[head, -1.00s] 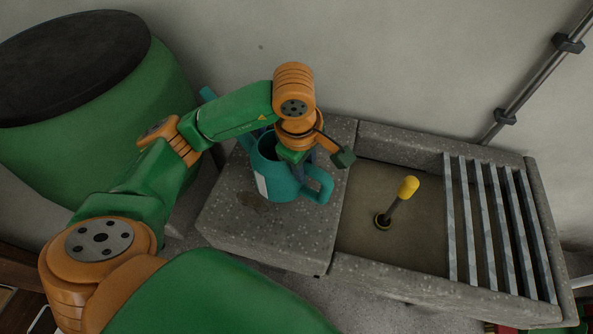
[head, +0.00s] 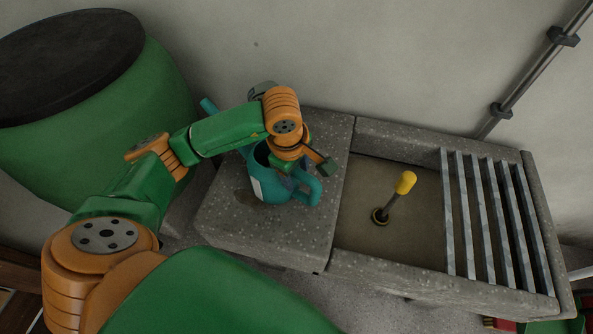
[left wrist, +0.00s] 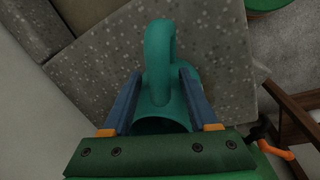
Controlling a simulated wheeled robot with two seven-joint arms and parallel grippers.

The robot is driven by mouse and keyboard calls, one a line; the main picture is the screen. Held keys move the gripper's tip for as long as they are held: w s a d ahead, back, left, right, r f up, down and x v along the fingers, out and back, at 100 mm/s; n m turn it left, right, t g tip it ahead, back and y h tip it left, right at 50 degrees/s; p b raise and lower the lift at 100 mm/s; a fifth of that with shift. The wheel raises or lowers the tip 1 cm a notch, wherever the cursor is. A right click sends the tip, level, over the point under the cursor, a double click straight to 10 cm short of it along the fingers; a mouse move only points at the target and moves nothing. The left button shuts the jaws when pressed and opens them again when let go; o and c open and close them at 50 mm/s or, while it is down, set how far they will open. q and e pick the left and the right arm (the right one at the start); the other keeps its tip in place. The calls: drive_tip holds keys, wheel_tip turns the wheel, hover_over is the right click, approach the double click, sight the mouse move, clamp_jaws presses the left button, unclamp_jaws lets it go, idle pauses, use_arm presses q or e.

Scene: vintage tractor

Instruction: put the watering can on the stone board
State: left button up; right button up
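The teal watering can (head: 272,188) is over the speckled grey stone board (head: 300,235), left of the basin. Its loop handle points right and its spout (head: 208,104) points up-left, partly behind my arm. My left gripper (head: 302,178) reaches down at the can from above. In the left wrist view, the two fingers (left wrist: 158,88) lie close on both sides of the can (left wrist: 160,55), shut on it. A dark patch shows on the stone beside the can's base; I cannot tell whether the base touches the stone. My right gripper is not in view.
Right of the board is a stone basin (head: 440,292) with a yellow-topped plug (head: 405,183) and metal slats (head: 485,215). A large green drum (head: 165,85) stands at the left. A wall with a pipe (head: 530,70) is behind. The board's front part is clear.

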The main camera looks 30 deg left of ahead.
use_arm(q)
drive_tip(key=shift+r, duration=0.3)
wheel_tip(320, 180, up, 12)
drive_tip(key=s+p, duration=0.2)
drive_tip(key=shift+a+f, duration=0.15)
drive_tip(key=shift+f, duration=0.1)
